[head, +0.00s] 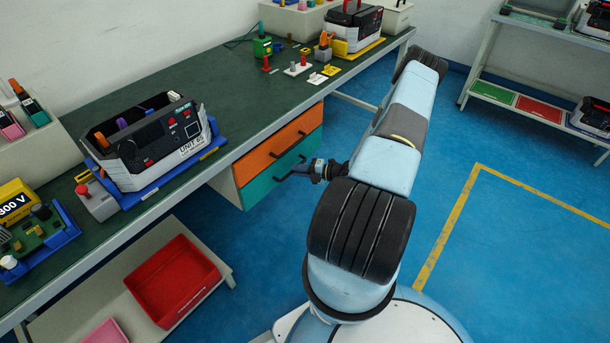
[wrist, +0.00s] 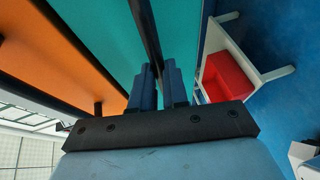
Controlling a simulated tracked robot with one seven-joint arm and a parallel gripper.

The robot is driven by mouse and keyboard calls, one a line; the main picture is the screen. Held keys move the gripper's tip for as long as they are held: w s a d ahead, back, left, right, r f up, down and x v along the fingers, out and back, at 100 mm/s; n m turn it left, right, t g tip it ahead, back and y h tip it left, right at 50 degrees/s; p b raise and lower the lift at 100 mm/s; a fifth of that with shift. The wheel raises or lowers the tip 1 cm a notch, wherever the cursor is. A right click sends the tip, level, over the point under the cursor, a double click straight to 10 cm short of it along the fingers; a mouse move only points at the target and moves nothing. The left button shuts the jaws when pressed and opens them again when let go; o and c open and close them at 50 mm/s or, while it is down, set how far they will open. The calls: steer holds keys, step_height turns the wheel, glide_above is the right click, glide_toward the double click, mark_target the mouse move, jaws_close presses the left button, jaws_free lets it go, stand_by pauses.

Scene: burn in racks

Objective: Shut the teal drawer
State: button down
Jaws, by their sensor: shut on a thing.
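The teal drawer (head: 266,184) is the lower drawer under the green bench, below an orange drawer. Its front also fills the upper middle of the wrist view (wrist: 105,38). I cannot tell how far it stands out from the cabinet. Its dark bar handle (head: 291,170) crosses the front and runs between my fingers in the wrist view (wrist: 146,30). My gripper (wrist: 157,82) has its two blue fingers shut on that handle. In the head view my gripper (head: 312,169) is at the handle's right end, partly hidden by my arm.
The orange drawer (head: 275,148) sits directly above with its own dark handle. The bench (head: 245,95) carries a grey unit (head: 155,140) and other equipment. A red bin (head: 172,280) stands on the low shelf. Blue floor is open right of the drawers.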

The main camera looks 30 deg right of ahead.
steer(key=shift+w+a+f, duration=0.1)
steer(key=c, duration=1.1)
jaws_free()
steer(key=v, duration=1.3)
steer(key=shift+s+d, duration=0.3)
